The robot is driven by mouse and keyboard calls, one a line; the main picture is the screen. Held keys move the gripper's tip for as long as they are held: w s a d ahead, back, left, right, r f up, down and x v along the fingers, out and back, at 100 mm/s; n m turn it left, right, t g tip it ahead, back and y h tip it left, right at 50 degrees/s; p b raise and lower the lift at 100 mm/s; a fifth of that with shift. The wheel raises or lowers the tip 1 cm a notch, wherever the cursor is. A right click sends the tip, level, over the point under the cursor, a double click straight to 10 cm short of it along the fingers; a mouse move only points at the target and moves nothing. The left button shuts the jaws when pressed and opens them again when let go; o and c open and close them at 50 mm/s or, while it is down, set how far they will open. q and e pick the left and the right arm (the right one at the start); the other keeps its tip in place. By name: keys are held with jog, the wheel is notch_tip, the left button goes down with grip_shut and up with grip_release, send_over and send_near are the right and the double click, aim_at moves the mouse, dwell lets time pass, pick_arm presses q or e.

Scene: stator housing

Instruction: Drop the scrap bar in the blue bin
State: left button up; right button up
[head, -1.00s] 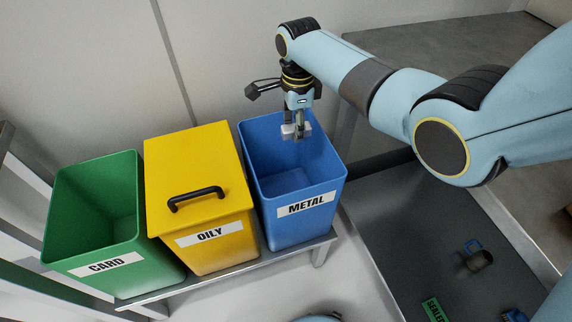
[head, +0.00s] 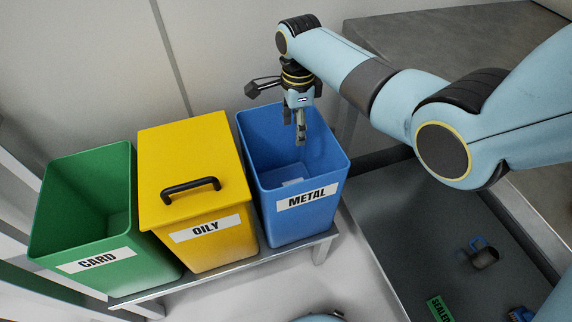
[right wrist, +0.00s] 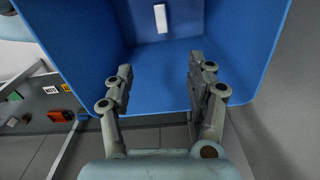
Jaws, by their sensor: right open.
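The blue bin (head: 303,224), labelled METAL, stands at the right end of the row of bins. It also fills much of the right wrist view (right wrist: 85,40). The scrap bar (head: 292,182) is a small pale block lying inside the blue bin, low down; it also shows in the right wrist view (right wrist: 160,18). My right gripper (head: 299,138) hangs over the bin's opening, apart from the bar. In the right wrist view its fingers (right wrist: 160,70) are spread with nothing between them. My left gripper is not in view.
A yellow lidded bin (head: 190,150) labelled OILY and an open green bin (head: 85,200) labelled CARD stand to the left on the same bench (head: 220,268). A dark table (head: 400,230) at the right holds a grey part with a blue handle (head: 484,255) and a green block (head: 439,309).

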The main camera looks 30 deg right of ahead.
jog(key=shift+r, duration=0.15)
notch_tip(320, 180, up, 12)
dwell(0.3)
